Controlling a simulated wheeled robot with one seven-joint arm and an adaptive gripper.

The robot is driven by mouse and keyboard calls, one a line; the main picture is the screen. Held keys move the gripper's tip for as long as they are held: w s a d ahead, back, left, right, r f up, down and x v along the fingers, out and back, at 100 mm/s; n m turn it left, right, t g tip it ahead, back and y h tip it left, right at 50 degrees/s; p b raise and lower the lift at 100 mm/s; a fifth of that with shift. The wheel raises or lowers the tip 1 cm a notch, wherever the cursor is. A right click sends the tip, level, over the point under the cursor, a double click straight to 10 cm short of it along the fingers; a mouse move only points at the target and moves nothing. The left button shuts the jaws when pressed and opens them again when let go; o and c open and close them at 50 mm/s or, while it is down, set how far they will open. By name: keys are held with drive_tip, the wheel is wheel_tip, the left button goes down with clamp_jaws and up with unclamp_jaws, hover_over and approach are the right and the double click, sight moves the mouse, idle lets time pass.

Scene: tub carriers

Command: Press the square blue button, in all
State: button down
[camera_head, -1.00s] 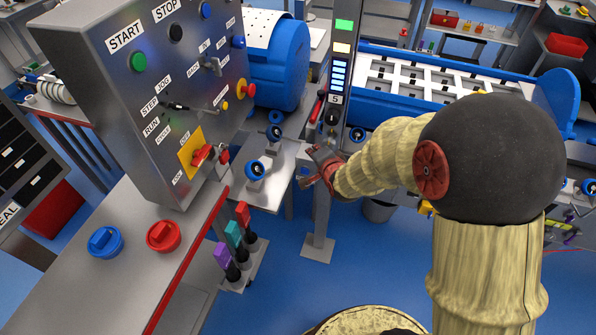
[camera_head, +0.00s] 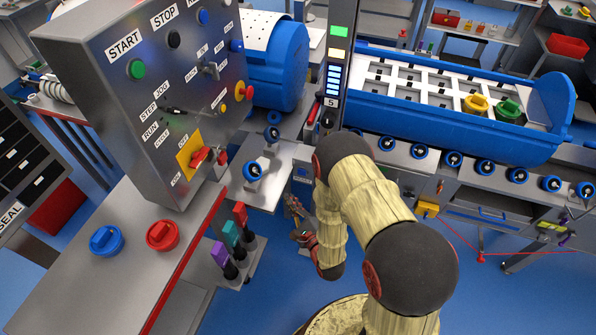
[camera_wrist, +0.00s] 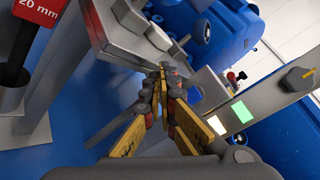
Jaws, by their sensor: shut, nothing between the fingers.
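My gripper (camera_head: 299,220) is shut and empty, low in front of the post and touching nothing that I can see. Its closed fingers (camera_wrist: 164,82) show in the wrist view.
A bench with a red edge carries a blue knob (camera_head: 106,240) and a red knob (camera_head: 163,235). Purple, teal and red handles (camera_head: 230,233) stand near my gripper. A blue tub carrier (camera_head: 450,125) lies behind. A red "20 mm" sign (camera_wrist: 38,12) shows in the wrist view.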

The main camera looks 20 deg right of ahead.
sight(302, 172)
idle(0.4)
drive_tip(key=shift+w+d+b, duration=0.15)
drive_tip(key=shift+w+d, duration=0.7)
drive_tip(key=shift+w, duration=0.3)
drive_tip(key=shift+w+d+b, duration=0.2)
drive_tip(key=shift+w+d, duration=0.7)
drive_tip(key=shift+w, duration=0.3)
drive_tip(key=shift+w+d+b, duration=0.15)
drive_tip(key=shift+w+d, duration=0.7)
drive_tip(key=shift+w, duration=0.3)
drive_tip(key=shift+w+d, duration=0.1)
drive_tip(key=shift+w+d, duration=0.15)
drive_tip(key=shift+w, duration=0.1)
drive_tip(key=shift+w+d+r, duration=0.1)
drive_tip(key=shift+w+d, duration=0.2)
drive_tip(key=shift+w, duration=0.1)
drive_tip(key=shift+s, duration=0.1)
drive_tip(key=shift+s+a, duration=0.5)
drive_tip(key=shift+s, duration=0.15)
drive_tip(key=shift+a, duration=0.1)
